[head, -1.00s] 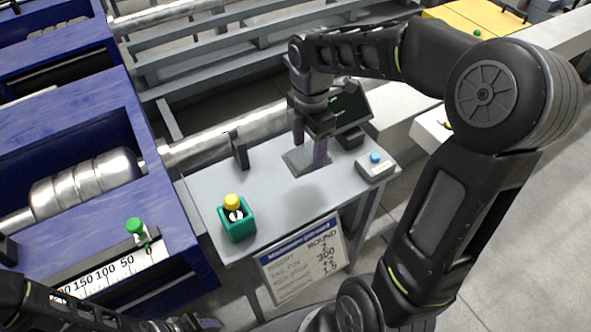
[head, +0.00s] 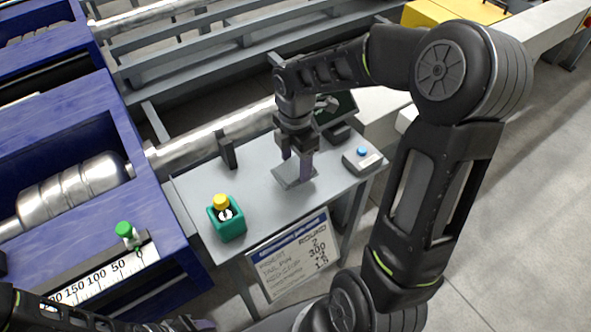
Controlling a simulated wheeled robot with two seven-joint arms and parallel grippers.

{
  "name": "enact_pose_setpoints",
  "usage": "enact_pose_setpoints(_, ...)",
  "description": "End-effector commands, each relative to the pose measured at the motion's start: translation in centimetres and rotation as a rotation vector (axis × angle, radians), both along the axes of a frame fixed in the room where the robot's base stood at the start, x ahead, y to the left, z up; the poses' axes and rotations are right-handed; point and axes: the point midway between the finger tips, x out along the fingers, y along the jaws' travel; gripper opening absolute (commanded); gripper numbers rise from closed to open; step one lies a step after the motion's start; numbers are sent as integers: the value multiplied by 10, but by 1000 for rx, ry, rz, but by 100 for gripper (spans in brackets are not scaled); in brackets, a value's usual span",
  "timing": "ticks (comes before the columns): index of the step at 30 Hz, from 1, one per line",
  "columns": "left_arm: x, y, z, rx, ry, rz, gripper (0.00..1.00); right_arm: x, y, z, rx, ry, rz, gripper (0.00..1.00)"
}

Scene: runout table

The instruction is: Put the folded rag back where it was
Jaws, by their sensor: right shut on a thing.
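The folded rag (head: 285,178) is a small flat grey piece at the middle of the grey side table (head: 254,208). My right gripper (head: 297,168) points down and is shut on it, its fingers hiding part of it. The rag is at or just above the tabletop; I cannot tell whether it touches. My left gripper (head: 196,324) is at the bottom edge of the head view, dark and cut off, far from the rag. Its jaws cannot be made out.
A teal holder (head: 228,222) with a yellow-capped item stands front left on the table. A grey box with a blue button (head: 362,158) sits at the right, with a dark screen (head: 336,110) behind. An upright dark bracket (head: 228,152) stands at the back left edge.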

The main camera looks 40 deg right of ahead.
Motion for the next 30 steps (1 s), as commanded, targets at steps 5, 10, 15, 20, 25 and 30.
enact_pose_setpoints(5,0,0,0,0,0,0,54,-1,0,-8,0,3,0,25)
enact_pose_setpoints(10,0,0,0,0,0,0,54,-1,0,-31,1,3,-1,25)
enact_pose_setpoints(15,0,0,1,0,0,0,54,0,0,-37,0,0,0,25)
enact_pose_setpoints(20,0,0,0,0,0,0,54,0,0,-37,0,0,0,25)
enact_pose_setpoints(25,0,0,-2,0,0,0,54,0,0,-40,0,0,0,65)
enact_pose_setpoints(30,0,0,-1,0,0,0,54,0,0,-40,0,0,0,79)
